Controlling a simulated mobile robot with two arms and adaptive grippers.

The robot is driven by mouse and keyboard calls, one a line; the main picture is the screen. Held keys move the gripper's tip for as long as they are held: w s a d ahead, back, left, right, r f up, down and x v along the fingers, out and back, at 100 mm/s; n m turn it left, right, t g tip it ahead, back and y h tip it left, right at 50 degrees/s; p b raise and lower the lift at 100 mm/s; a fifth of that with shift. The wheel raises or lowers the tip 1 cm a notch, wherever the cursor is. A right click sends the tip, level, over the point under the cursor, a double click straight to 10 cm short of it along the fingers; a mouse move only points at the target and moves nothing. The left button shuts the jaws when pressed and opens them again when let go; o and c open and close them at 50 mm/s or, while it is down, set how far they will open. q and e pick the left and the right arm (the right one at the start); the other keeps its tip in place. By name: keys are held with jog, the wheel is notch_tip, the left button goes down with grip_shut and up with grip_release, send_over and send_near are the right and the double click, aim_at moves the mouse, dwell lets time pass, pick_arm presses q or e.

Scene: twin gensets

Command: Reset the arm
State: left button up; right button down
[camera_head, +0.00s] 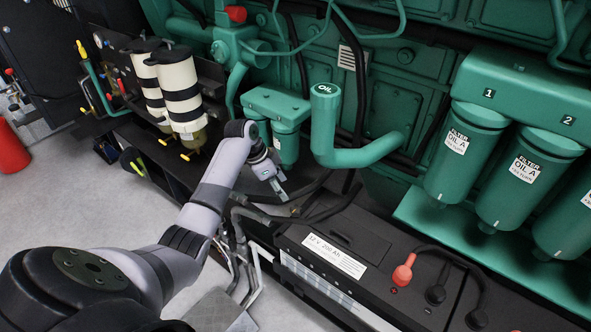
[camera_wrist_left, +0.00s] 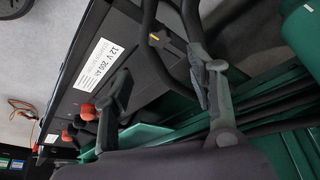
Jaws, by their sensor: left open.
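My left arm reaches in from the lower left of the head view toward the green engine. My left gripper (camera_head: 277,184) is in front of a small green filter pair (camera_head: 285,146) and beyond the battery's back left corner. In the left wrist view my left gripper (camera_wrist_left: 160,88) has its two fingers spread wide, with nothing held between them. Black hoses (camera_wrist_left: 185,40) and the battery's edge show behind the fingers. My right gripper is not in view.
A black battery (camera_head: 350,240) with a red terminal cap (camera_head: 403,271) stands at the lower middle. A green oil filler pipe (camera_head: 325,125) rises right of the gripper. Striped filters (camera_head: 183,92) stand left.

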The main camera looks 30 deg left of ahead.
pick_arm(q)
jog(key=s+d+f+n+y, duration=0.1)
jog(key=s+d+f, duration=0.3)
jog(key=s+d, duration=0.3)
jog(key=s+d+f+n+y, duration=0.1)
jog(key=s+d+f, duration=0.35)
jog(key=s, duration=0.45)
jog(key=s+d+r+n, duration=0.2)
jog(key=s+d+r, duration=0.15)
jog(key=s, duration=0.45)
jog(key=s+d+r+n, duration=0.2)
jog(key=s+d+r, duration=0.1)
jog(key=s+d, duration=0.3)
jog(key=s+f+g, duration=0.1)
jog(key=s+f, duration=0.2)
jog(key=f, duration=2.5)
jog(key=s+a+f, duration=0.2)
jog(key=s+f, duration=0.5)
jog(key=s, duration=0.1)
jog(key=s+a+f+g, duration=0.1)
jog(key=s+f, duration=0.6)
jog(key=s, duration=0.1)
jog(key=shift+s+a+y, duration=0.2)
jog(key=shift+a+y, duration=0.15)
jog(key=shift+y, duration=0.05)
